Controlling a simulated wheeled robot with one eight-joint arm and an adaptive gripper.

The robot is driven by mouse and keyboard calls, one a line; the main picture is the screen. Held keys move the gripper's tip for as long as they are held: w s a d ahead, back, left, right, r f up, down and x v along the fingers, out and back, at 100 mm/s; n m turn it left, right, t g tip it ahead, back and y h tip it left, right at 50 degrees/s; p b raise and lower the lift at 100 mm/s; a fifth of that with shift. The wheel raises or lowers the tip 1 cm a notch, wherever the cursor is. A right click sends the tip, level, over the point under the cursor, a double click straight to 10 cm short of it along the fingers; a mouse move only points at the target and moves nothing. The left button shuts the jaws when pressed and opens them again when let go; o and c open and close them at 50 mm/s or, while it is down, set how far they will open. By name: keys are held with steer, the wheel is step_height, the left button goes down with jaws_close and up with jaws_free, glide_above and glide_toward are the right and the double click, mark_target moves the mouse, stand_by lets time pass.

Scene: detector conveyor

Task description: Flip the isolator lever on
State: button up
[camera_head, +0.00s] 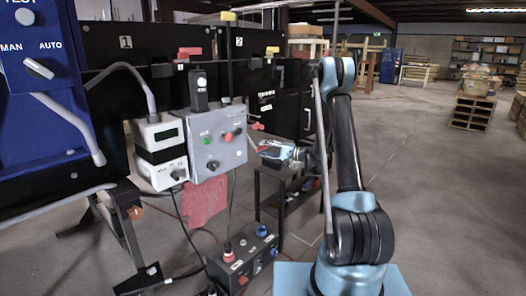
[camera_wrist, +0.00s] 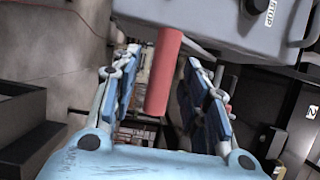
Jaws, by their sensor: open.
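The isolator lever, a red cylindrical handle (camera_wrist: 164,70), hangs from the grey control box, whose edge (camera_wrist: 215,25) shows at the top of the wrist view. In the head view the grey control box (camera_head: 226,150) carries a green button, a red button and a black knob. My gripper (camera_wrist: 161,58) is open, with one blue-padded finger on each side of the red handle and gaps visible on both sides. In the head view my gripper (camera_head: 266,148) is at the box's right side, and the handle there is small and partly hidden.
A white meter box (camera_head: 160,152) stands left of the control box. A dark box with cables (camera_head: 244,262) lies on the floor below. A dark stand (camera_head: 284,185) is under my gripper.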

steer(key=shift+x, duration=1)
